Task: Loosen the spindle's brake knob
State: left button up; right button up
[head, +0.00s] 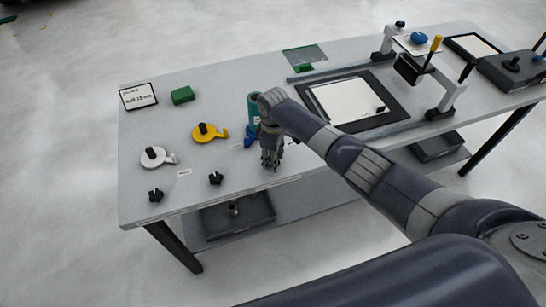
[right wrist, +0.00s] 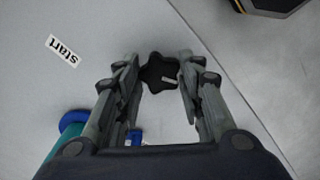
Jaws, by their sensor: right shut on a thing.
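A black star-shaped brake knob (right wrist: 158,75) sits between the fingertips of my right gripper (right wrist: 160,82) in the right wrist view. The gripper is shut on it. In the head view my right gripper (head: 271,162) points down near the table's front edge and hides this knob. A teal upright roll (head: 253,104) with a blue part (head: 250,136) stands just behind the gripper; teal and blue also show at lower left in the right wrist view (right wrist: 72,122). The spindle is not clearly visible. My left gripper is not in view.
Two more black star knobs, one near the front (head: 215,178) and one at the front left (head: 156,195), stand on the grey table (head: 225,80). A yellow piece (head: 205,132), a white piece (head: 153,157) and a green block (head: 183,95) lie further left. A "start" label (right wrist: 62,49) is near.

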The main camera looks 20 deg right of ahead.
dwell(0.5)
jog(key=o, duration=1.1)
notch_tip(320, 180, up, 12)
